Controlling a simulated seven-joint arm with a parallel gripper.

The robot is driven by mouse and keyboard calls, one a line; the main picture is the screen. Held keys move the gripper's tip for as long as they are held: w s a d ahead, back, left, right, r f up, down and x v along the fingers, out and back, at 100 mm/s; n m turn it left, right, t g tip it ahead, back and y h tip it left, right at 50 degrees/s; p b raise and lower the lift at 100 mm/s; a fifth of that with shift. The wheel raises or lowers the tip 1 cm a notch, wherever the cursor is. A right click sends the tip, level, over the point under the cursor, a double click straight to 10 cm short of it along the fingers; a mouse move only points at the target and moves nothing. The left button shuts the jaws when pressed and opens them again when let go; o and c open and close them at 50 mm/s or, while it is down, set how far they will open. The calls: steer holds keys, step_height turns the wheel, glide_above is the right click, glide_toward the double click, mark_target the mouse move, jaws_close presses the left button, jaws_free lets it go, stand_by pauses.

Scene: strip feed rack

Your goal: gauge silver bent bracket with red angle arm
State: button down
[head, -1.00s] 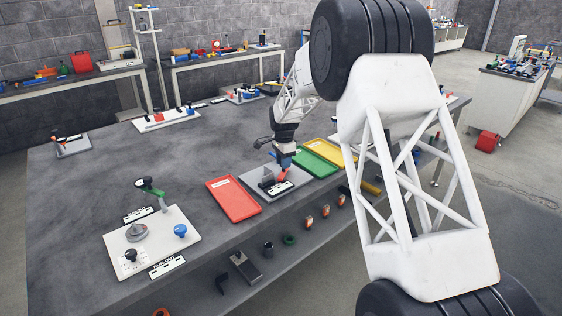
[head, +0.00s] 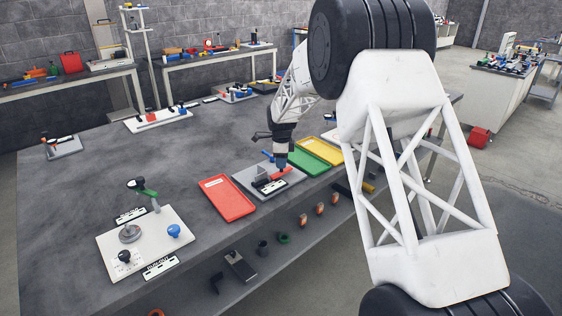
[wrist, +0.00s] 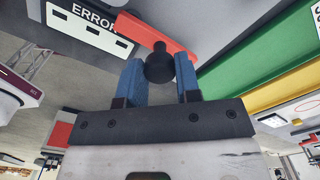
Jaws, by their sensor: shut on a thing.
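The red angle arm (head: 281,173) is a short red bar on a grey fixture board (head: 246,178) at the table's front edge. In the wrist view the red arm (wrist: 168,38) carries a black knob (wrist: 160,68). My gripper (head: 282,165) is over the board, its blue fingers on either side of the knob. It is shut on the knob, as the wrist view of the gripper (wrist: 159,74) shows. I cannot make out a silver bent bracket there; my fingers and the small scale hide detail.
A red tray (head: 227,197) is left of the board; a green tray (head: 308,162) and a yellow tray (head: 322,151) are right of it. A white board (head: 120,248) with a green-handled clamp stands at the front left. The middle of the table is clear.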

steer(key=shift+r, duration=0.1)
steer(key=c, duration=0.8)
jaws_free()
steer(key=shift+r, duration=3.8)
steer(key=shift+r, duration=0.1)
